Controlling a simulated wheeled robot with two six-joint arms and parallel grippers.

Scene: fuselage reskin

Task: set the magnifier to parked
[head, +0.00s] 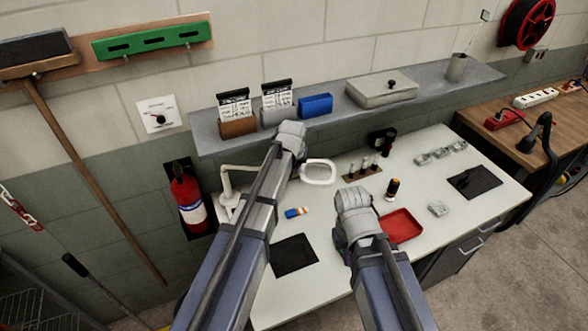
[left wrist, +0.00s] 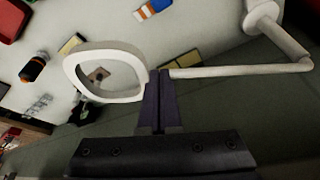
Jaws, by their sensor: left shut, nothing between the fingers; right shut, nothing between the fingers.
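The magnifier is a white ring (head: 318,173) on a jointed white arm, its round base (head: 228,206) at the left end of the white workbench (head: 330,250). The ring stands out to the right of the base over the bench. In the left wrist view the ring (left wrist: 72,75) is left of my left gripper (left wrist: 160,76), whose fingers are shut and empty where ring and arm meet. I cannot tell if they touch it. In the head view my left arm hides part of the magnifier arm. My right gripper (head: 345,236) is over the bench beside the red tray, its fingertips mostly hidden.
A fire extinguisher (head: 188,195) hangs at the left.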

